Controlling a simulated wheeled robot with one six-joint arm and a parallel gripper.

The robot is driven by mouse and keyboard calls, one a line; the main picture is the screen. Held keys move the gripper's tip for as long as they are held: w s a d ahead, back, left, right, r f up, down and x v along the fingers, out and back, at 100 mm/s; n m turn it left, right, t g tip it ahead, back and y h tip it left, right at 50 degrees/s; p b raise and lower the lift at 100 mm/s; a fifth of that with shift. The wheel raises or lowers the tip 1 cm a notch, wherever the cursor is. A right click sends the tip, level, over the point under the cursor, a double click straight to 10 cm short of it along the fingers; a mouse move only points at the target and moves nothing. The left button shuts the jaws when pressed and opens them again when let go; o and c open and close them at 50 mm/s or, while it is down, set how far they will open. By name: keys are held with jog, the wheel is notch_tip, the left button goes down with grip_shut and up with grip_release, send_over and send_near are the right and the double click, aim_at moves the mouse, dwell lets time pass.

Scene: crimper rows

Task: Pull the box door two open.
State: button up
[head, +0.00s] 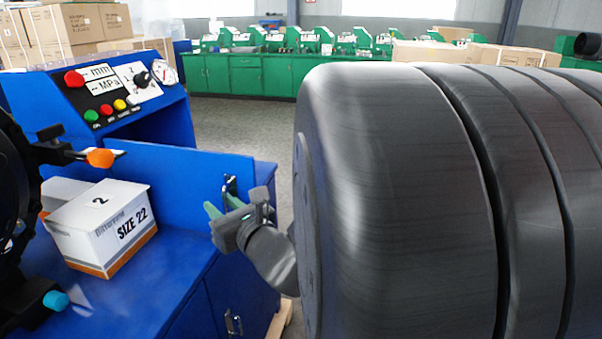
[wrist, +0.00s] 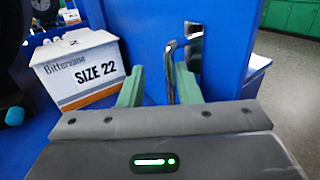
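A blue upright panel (head: 165,170) stands behind the box marked 2 on the blue machine. It has a metal handle (head: 229,187) near its right edge, which also shows in the wrist view (wrist: 170,72). My gripper (head: 218,201) is in front of this handle with its green fingers apart. In the wrist view the handle appears between the fingertips, closer to the right one. I cannot tell whether either finger touches it. Another handle (head: 233,323) is on the lower blue cabinet front. No label for door two is readable on the panel.
The white SIZE 22 box (head: 103,228) sits on the blue top left of my gripper. A control panel (head: 115,90) with buttons is behind. Black parts with an orange knob (head: 100,158) are at the left. Green benches (head: 240,75) stand far back.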

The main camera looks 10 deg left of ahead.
jog(key=p+v, duration=0.4)
jog(key=v, duration=0.9)
jog(key=shift+s+d, duration=0.2)
jog(key=shift+d, duration=0.05)
dwell(0.4)
jog(key=b+x, duration=0.3)
jog(key=x, duration=0.7)
jog(key=shift+w+a, duration=0.3)
dwell(0.3)
jog(key=shift+d, duration=0.1)
